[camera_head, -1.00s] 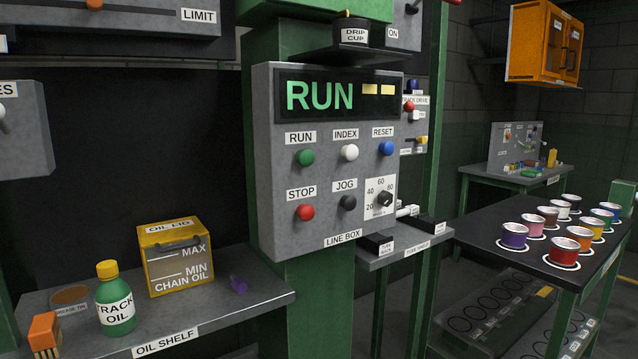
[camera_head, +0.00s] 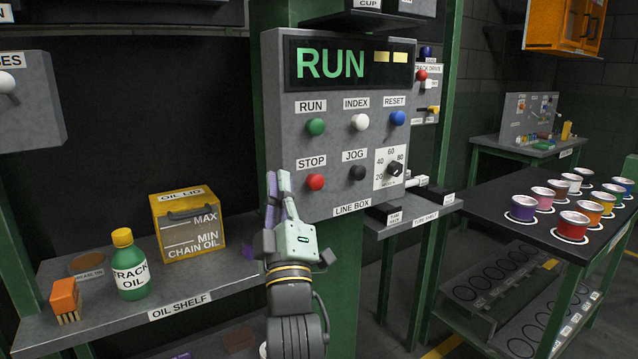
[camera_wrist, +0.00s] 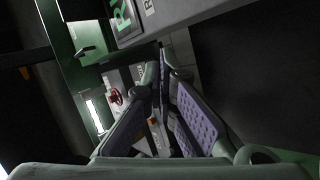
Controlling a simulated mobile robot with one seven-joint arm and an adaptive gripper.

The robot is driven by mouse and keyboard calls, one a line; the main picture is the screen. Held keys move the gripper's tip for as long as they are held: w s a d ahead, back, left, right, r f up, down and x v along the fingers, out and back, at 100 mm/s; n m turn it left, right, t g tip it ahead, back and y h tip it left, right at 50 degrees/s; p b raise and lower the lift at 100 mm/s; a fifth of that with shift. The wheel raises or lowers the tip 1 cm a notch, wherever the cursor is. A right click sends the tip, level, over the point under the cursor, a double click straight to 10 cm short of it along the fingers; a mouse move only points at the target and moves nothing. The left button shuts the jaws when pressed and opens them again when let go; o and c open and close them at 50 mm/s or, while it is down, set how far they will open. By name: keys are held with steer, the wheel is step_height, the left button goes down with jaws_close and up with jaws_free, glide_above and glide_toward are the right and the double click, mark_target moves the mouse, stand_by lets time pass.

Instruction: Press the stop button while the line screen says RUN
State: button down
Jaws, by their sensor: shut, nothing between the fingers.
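The line box (camera_head: 340,205) is a grey panel on a green post in the head view. Its screen (camera_head: 330,64) reads RUN in green. The round red stop button (camera_head: 315,182) sits at the lower left of the panel under a STOP label. My gripper (camera_head: 279,178) is shut and empty, pointing up by the panel's lower left edge, left of the red button and apart from it in the picture. Its depth from the panel is hard to tell. In the wrist view, the purple-padded fingers (camera_wrist: 160,85) show, with part of the screen (camera_wrist: 122,18) at the top.
Green run (camera_head: 316,127), white index (camera_head: 360,122), blue reset (camera_head: 397,118) and black jog (camera_head: 357,173) buttons surround the stop button. The oil shelf (camera_head: 100,310) at left holds a green bottle (camera_head: 131,270) and a yellow oil box (camera_head: 190,228). Paint pots stand on the right table (camera_head: 490,232).

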mark_target(315, 182)
steer(key=w+d+f+g+h, duration=0.1)
steer(key=w+d+f+h, duration=0.1)
steer(key=d, duration=0.4)
steer(key=w+d+f+h, duration=0.2)
steer(key=d+f+h, duration=0.2)
steer(key=d, duration=0.3)
steer(key=shift+w+d+g+h, duration=0.15)
steer(key=shift+w+g+h, duration=0.25)
steer(key=w+a, duration=0.5)
steer(key=w, duration=0.2)
steer(key=shift+a, duration=0.15)
steer(key=shift+w, duration=0.1)
stand_by(0.6)
steer(key=shift+w+a, duration=0.2)
steer(key=shift+w, duration=0.1)
steer(key=shift+w+a, duration=0.4)
steer(key=shift+w, duration=0.1)
stand_by(0.9)
steer(key=shift+s+d, duration=0.6)
steer(key=shift+s, duration=0.25)
